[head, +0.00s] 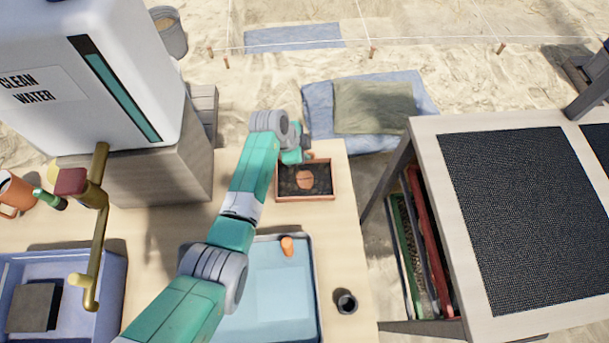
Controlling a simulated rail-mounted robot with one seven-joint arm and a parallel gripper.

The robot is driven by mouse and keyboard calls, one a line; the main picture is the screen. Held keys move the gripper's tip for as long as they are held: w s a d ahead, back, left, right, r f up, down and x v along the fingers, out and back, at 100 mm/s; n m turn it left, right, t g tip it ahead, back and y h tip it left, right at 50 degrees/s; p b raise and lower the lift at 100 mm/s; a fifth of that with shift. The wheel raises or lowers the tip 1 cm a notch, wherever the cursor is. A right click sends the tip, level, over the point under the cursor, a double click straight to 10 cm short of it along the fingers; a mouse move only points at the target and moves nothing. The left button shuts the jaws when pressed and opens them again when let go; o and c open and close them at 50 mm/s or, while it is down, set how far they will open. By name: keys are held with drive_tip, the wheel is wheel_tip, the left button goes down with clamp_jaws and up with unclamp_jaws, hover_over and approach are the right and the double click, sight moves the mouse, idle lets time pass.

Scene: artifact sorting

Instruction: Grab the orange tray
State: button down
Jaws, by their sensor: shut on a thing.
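The orange tray (305,198) is a small rectangular tray on the wooden table, right of my arm's end. It holds dark soil with an orange-brown piece (305,179) lying near its middle. My gripper (304,157) is at the tray's far rim, coming in from the left. It is shut on that rim, though the fingers are small and partly hidden by my wrist. The tray looks level, and I cannot tell whether it is lifted off the table.
A blue tray (312,300) with a small orange cylinder (287,246) lies in front. A dark cup (346,302) stands near the table's right edge. A white water tank (100,60) and brass tap (97,220) are at left. A rack with a dark screen (520,210) stands right, across a gap.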

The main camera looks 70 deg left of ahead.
wheel_tip(320, 180, up, 10)
drive_tip(key=p, duration=0.3)
